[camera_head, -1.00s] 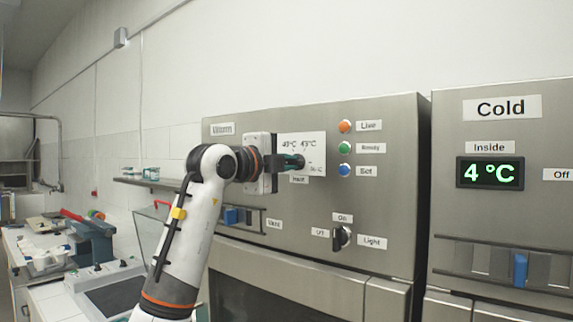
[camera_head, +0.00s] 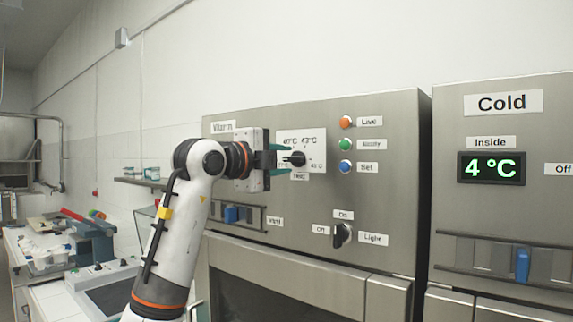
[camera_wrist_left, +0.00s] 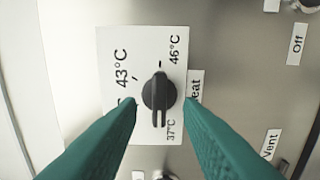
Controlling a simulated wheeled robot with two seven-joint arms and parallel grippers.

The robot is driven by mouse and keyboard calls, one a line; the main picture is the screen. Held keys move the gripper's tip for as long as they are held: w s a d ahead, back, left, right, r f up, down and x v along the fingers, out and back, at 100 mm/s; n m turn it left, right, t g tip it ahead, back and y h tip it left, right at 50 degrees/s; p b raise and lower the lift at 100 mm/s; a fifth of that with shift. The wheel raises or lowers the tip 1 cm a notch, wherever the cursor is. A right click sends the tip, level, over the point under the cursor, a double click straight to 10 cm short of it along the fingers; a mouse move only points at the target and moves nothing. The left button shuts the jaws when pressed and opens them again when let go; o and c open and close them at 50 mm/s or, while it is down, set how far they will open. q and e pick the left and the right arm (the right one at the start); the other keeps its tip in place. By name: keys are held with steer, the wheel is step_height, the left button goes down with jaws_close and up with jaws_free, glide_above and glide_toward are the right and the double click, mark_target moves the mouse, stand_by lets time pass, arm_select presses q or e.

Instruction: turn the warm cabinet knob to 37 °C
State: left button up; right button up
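The warm cabinet's black knob (camera_head: 299,158) sits on a white dial plate (camera_head: 317,149) on the steel front. The left wrist view shows the knob (camera_wrist_left: 159,92) with its ridge upright in the picture, between the 46 °C and 37 °C ends. I cannot tell which ridge end is the pointer. The 43 °C label is to the upper left; another label is mostly hidden by a finger. My left gripper (camera_head: 286,157) is open in front of the knob. Its green fingers (camera_wrist_left: 161,104) lie either side, apart from it. My right gripper is out of view.
Right of the dial are orange, green and blue buttons (camera_head: 345,144). Below are a vent slider (camera_head: 231,215) and a black light knob (camera_head: 342,235). The cold cabinet (camera_head: 500,200) stands at the right. A cluttered bench (camera_head: 60,265) is at the left.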

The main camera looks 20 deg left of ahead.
arm_select(q)
steer(key=b+v, duration=0.2)
steer(key=v, duration=0.7)
steer(key=shift+s+a, duration=0.15)
steer(key=shift+s, duration=0.15)
